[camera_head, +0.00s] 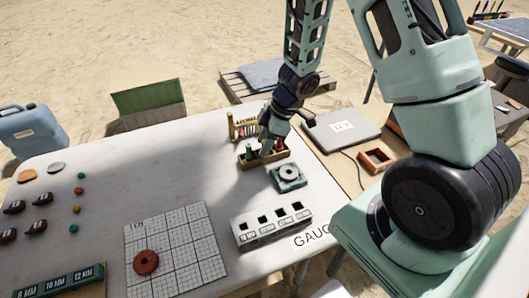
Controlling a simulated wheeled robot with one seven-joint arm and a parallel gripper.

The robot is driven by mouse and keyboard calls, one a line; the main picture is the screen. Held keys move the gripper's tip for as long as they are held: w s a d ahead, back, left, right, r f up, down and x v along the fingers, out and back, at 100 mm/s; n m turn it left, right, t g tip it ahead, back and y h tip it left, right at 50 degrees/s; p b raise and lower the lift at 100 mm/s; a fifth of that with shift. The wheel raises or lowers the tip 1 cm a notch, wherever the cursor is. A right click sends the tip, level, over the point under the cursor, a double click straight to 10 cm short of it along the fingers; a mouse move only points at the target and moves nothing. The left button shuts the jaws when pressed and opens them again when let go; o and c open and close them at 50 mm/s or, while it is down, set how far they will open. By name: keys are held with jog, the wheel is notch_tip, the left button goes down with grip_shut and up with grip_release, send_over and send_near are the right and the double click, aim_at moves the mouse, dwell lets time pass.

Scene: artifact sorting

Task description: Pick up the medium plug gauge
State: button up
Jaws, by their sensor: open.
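A small wooden rack (244,162) stands on the white table, toward its far right. A green-topped piece (249,150) stands at the rack's left end and a reddish piece (280,145) at its right end; they may be plug gauges. My gripper (264,152) points down at the middle of the rack, between these two pieces. Its fingers are open. They hide the middle of the rack, so I cannot make out the medium plug gauge or whether the fingers touch anything.
Close around the rack are a yellow stand (232,126) behind and a teal block with a round dial (288,176) in front. A white slotted block (270,226) and a gridded sheet (185,245) lie nearer.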

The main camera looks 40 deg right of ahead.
grip_shut()
jog(key=shift+r, duration=0.15)
